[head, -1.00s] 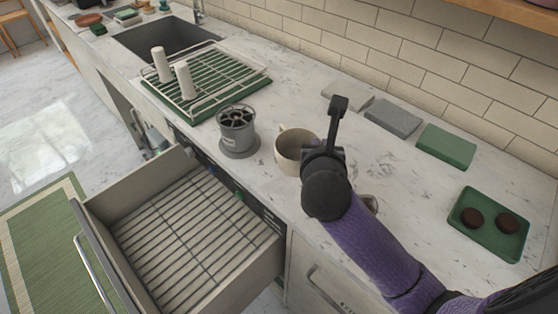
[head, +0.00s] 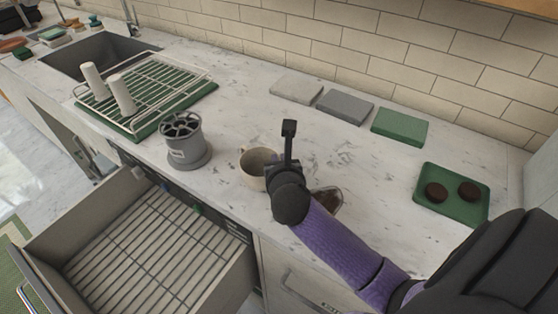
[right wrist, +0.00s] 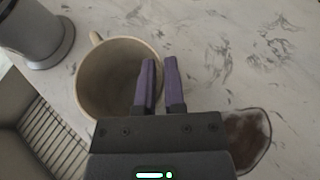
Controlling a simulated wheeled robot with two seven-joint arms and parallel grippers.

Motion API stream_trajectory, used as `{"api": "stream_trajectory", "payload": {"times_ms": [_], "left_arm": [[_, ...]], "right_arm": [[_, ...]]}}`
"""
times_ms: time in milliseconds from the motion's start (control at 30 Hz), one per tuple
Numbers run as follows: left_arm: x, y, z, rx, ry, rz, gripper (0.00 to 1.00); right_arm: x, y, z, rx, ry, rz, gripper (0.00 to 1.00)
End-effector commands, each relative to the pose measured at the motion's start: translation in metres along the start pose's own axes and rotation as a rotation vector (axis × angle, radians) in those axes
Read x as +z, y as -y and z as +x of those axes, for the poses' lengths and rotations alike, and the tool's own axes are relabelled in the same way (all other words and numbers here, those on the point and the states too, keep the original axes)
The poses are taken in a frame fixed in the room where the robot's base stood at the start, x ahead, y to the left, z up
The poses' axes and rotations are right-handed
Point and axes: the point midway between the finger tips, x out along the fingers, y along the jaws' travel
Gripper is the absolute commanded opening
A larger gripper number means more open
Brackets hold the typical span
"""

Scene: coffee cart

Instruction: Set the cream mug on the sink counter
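The cream mug (head: 256,168) is upright at the front part of the marble counter, right of the grey ribbed-top canister; whether its base touches the counter is not clear. The mug also shows from above, empty, in the right wrist view (right wrist: 105,85), its handle at upper left. My right gripper (head: 288,150) is at the mug's right side. In the right wrist view its purple fingers (right wrist: 160,75) are close together across the mug's rim, one inside and one outside, and look shut on the wall. The sink (head: 98,57) is at the far left of the counter (head: 235,105). My left gripper is not in view.
The canister (head: 186,145) stands close left of the mug. A small dark-filled glass dish (head: 327,200) is just right of my gripper. A rack (head: 172,72) with white cups lies before the sink. An open drawer (head: 150,250) juts out below. A green tray (head: 452,205) is at right.

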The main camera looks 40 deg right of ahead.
Motion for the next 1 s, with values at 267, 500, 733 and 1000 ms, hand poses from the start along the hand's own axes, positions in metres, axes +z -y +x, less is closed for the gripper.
{"api": "stream_trajectory", "payload": {"times_ms": [267, 500, 733, 1000], "left_arm": [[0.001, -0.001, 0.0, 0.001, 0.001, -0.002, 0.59], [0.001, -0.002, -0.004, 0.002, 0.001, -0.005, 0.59], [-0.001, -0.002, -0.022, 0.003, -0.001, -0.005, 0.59], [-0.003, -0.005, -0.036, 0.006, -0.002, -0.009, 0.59]], "right_arm": [[0.0, 0.0, 0.0, 0.0, 0.0, 0.0, 0.47], [0.002, 0.0, -0.007, 0.0, 0.0, -0.002, 0.47], [0.004, 0.0, -0.056, 0.001, -0.001, 0.0, 0.47], [0.002, 0.0, -0.111, 0.0, -0.001, 0.0, 0.47]]}}
